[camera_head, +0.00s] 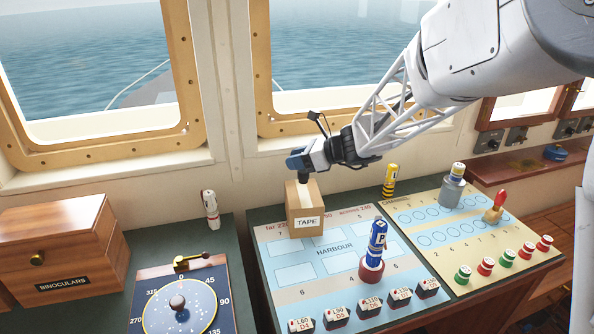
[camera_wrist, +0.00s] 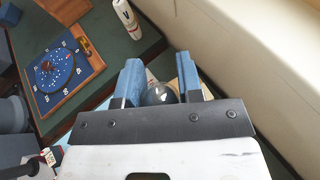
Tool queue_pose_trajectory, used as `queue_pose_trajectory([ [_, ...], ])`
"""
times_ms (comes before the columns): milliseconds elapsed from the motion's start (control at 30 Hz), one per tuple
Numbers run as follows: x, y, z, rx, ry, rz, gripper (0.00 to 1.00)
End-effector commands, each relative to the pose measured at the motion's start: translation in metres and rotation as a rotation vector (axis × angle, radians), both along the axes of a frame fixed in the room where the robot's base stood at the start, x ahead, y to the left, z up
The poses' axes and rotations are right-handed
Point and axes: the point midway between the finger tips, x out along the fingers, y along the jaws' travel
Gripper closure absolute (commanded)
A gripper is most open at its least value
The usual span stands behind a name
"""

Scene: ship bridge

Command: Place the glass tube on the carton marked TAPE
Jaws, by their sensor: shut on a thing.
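The brown carton marked TAPE (camera_head: 305,222) stands on the far left part of the pale blue harbour chart. In the wrist view the fingers (camera_wrist: 164,88) are closed around a dark, glossy rounded thing (camera_wrist: 158,94), which I take for the end of the glass tube. In the head view only a short dark piece shows below the fingers, at the carton's top. I cannot tell whether it touches the carton. A tan sliver of carton shows beside the right finger.
A white cylinder (camera_head: 210,209) stands left of the carton. A yellow-black cylinder (camera_head: 390,180) stands behind to the right. The binoculars box (camera_head: 62,245) is far left. Window wall rises close behind.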

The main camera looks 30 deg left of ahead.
Motion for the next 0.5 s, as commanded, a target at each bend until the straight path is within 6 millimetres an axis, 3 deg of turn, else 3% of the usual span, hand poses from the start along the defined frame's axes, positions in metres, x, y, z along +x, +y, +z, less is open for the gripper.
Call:
queue_pose_trajectory([
  [233, 0.0, 0.0, -0.004, 0.0, 0.001, 0.0, 0.89],
  [500, 0.0, 0.0, -0.029, 0.0, 0.001, 0.001, 0.89],
])
